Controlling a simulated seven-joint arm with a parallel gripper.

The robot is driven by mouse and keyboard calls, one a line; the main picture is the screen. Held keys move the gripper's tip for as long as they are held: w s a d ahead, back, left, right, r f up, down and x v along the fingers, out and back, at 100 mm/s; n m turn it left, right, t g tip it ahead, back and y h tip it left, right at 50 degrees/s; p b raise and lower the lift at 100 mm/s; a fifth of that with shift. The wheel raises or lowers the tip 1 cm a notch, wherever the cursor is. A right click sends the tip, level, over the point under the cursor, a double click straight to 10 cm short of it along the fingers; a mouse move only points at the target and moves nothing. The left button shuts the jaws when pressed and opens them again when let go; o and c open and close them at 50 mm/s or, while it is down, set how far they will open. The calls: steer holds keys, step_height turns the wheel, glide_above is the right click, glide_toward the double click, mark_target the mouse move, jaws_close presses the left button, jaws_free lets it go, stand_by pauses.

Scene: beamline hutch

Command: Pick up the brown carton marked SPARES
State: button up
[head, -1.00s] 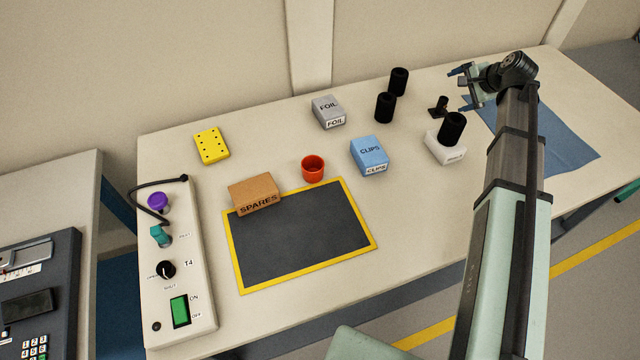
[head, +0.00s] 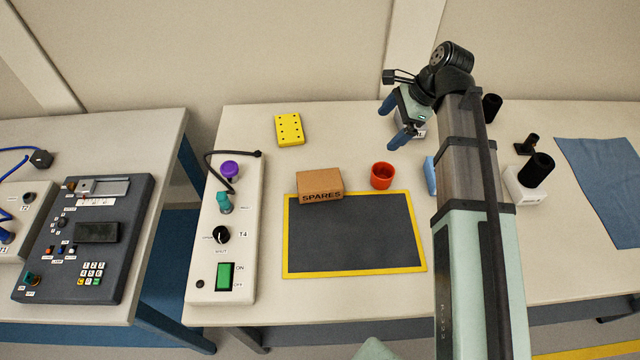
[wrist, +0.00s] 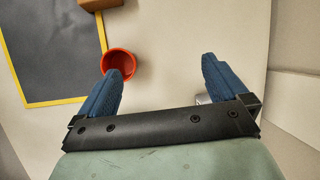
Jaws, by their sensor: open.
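The brown carton marked SPARES (head: 320,184) sits at the back left of the yellow-edged dark mat (head: 355,235), over its back edge. Its label faces the front. In the wrist view only a corner of the carton (wrist: 98,3) shows at the top edge. My gripper (head: 388,124) is open and empty, above the back of the table, to the right of and behind the carton. In the wrist view its blue fingers (wrist: 165,72) stand wide apart, with nothing between them but table.
A red cup (head: 382,175) stands just right of the carton, and in the wrist view (wrist: 119,64) it is beside the left finger. A yellow block (head: 289,129) lies behind. A control panel (head: 225,235) stands left. My arm partly hides a blue box (head: 430,175).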

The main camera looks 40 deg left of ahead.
steer(key=g+h, duration=0.2)
glide_toward(321, 179)
steer(key=a+v, duration=0.1)
steer(key=v, duration=0.2)
steer(key=shift+d+x, duration=0.15)
steer(key=shift+x, duration=2.15)
steer(key=shift+d+x, duration=0.15)
steer(key=shift+x, duration=2.15)
steer(key=shift+d+x, duration=0.2)
steer(key=shift+x, duration=2.1)
steer(key=shift+f, duration=0.2)
steer(key=c, duration=1.1)
steer(key=shift+c, duration=0.4)
steer(key=shift+r, duration=0.15)
